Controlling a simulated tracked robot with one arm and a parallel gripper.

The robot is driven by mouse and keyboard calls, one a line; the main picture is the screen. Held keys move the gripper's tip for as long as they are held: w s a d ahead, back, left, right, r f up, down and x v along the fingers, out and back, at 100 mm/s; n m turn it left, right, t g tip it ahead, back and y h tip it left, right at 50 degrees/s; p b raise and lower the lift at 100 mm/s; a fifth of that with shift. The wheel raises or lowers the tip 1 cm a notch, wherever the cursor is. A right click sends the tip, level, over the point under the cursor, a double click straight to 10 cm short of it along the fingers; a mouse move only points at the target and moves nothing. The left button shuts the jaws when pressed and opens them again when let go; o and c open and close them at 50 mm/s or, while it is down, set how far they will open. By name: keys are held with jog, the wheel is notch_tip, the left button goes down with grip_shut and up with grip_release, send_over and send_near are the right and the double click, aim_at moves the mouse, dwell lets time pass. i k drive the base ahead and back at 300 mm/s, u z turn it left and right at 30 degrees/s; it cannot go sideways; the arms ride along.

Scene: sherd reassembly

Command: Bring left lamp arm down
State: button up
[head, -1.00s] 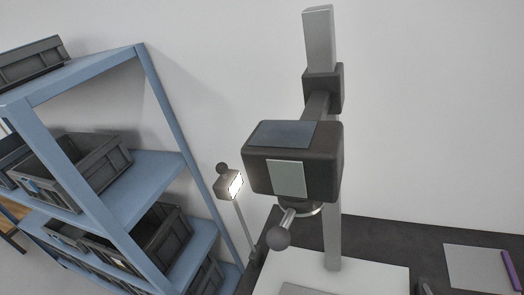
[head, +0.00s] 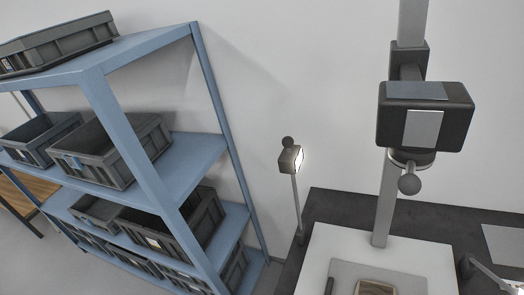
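The left lamp (head: 292,159) stands at the left rear of the dark bench, near the middle of the head view. Its small box-shaped head is lit on its right face and has a round knob on top. Its thin grey arm (head: 297,208) stands nearly upright, with its foot at the bench edge. My gripper is not in the picture, so I cannot see its fingers or whether it touches anything.
A dark camera-like head (head: 425,115) hangs on a grey column (head: 385,205) right of the lamp, above a white board (head: 325,245) on the bench (head: 340,205). A blue shelf (head: 180,165) with grey crates stands left. Bare wall separates shelf and lamp.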

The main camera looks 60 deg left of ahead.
aim_at(289, 160)
jog(key=u, duration=2.35)
jog(key=k, duration=0.75)
jog(key=z, duration=1)
jog(key=i, duration=1)
jog(key=u, duration=0.05)
jog(key=k, duration=0.4)
